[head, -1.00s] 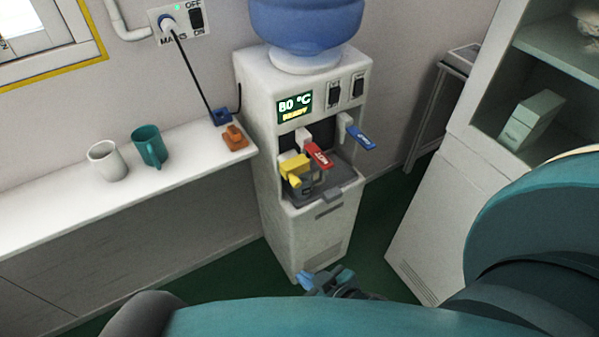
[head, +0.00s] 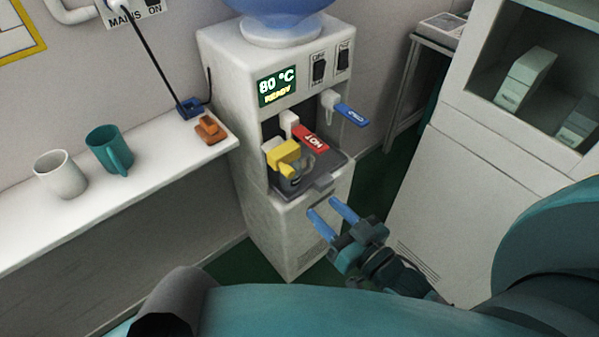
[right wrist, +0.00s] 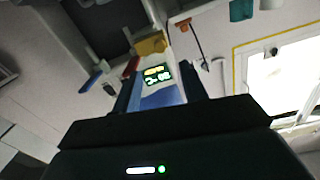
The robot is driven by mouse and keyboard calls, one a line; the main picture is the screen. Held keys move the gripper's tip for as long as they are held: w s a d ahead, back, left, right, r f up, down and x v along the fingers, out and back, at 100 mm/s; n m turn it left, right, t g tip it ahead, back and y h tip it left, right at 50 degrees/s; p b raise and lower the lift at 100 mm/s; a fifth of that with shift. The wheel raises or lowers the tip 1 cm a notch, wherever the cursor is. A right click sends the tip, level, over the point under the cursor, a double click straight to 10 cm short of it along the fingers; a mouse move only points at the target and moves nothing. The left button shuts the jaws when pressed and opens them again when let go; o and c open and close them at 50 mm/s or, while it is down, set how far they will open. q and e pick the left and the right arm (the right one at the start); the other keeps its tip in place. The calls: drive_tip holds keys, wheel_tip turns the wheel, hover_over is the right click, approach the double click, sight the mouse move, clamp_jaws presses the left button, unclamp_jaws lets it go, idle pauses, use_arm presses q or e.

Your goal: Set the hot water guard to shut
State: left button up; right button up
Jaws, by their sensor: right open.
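The white water dispenser (head: 300,225) stands upright with a lit display (head: 277,86) reading 80 °C READY. A yellow piece, apparently the hot water guard (head: 284,153), sits left of and just below the red HOT lever (head: 311,138). I cannot tell its setting. The yellow guard (right wrist: 151,44) also shows small in the right wrist view, beyond the fingers, near the display (right wrist: 157,75). My right gripper (head: 322,206) is open and empty, with blue fingertips, in front of and below the drip tray (head: 324,181), apart from the guard. My left gripper is not in view.
A blue COLD lever (head: 351,116) is right of the HOT lever. A grey vessel (head: 294,182) is partly hidden below the guard. The shelf at left holds a white cup (head: 60,175), a teal mug (head: 109,149) and an orange item (head: 211,129). A white cabinet (head: 440,205) stands right.

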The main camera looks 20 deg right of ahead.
sight(292, 175)
drive_tip(key=x, duration=1.3)
drive_tip(key=shift+r, duration=0.1)
drive_tip(key=shift+c, duration=0.4)
drive_tip(key=shift+d, duration=0.1)
clamp_jaws()
